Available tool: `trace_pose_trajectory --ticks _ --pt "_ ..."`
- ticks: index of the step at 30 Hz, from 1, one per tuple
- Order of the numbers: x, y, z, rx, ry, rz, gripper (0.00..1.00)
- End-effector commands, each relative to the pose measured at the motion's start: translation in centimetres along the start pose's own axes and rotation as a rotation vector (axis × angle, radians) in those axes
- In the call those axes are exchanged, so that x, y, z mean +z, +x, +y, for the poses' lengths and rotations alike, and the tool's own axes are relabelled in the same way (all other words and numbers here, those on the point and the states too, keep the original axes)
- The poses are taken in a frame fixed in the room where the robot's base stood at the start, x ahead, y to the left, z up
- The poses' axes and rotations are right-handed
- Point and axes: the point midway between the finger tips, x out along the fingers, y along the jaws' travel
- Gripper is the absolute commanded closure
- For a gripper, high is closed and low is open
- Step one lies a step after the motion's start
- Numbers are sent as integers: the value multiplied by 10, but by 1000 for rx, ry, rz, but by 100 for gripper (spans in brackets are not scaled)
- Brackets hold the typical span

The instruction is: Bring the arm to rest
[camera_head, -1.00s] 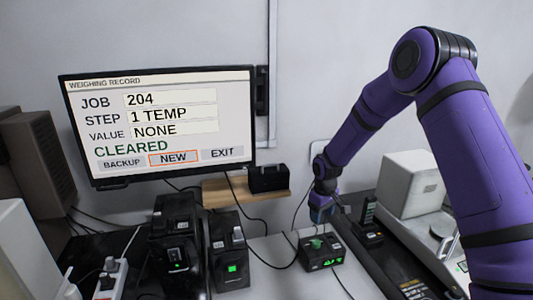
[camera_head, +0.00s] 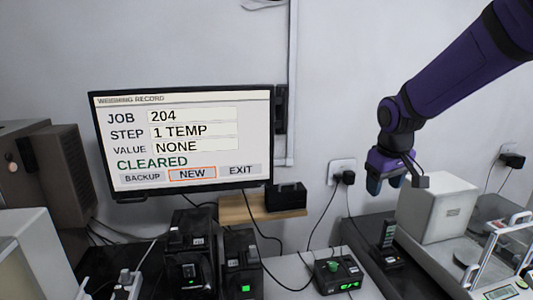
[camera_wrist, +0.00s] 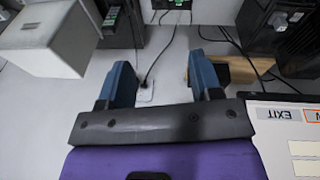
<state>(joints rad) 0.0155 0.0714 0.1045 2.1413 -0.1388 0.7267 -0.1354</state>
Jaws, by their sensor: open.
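My purple arm comes in from the upper right in the head view. My gripper (camera_head: 388,186) hangs in front of the wall, above the bench and left of the white box. In the wrist view, the two blue fingers of my gripper (camera_wrist: 160,82) stand apart with nothing between them. The wall and a dark cable show behind the gap.
A monitor (camera_head: 182,140) reads "CLEARED" with NEW outlined. A wooden shelf (camera_head: 240,212) holds a black box (camera_head: 286,197).

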Motion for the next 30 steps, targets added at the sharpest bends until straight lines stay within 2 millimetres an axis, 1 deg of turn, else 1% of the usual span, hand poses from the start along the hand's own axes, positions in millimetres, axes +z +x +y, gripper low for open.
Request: trace_pose_trajectory --ticks 1,6,15,24,30 --pt "9 -14 0 6 14 13 41" --pt "40 -48 -3 14 62 47 41" --pt "99 -96 -11 19 149 108 41" --pt "161 -128 -24 8 232 173 41" --pt "202 -139 -35 -7 284 217 41"
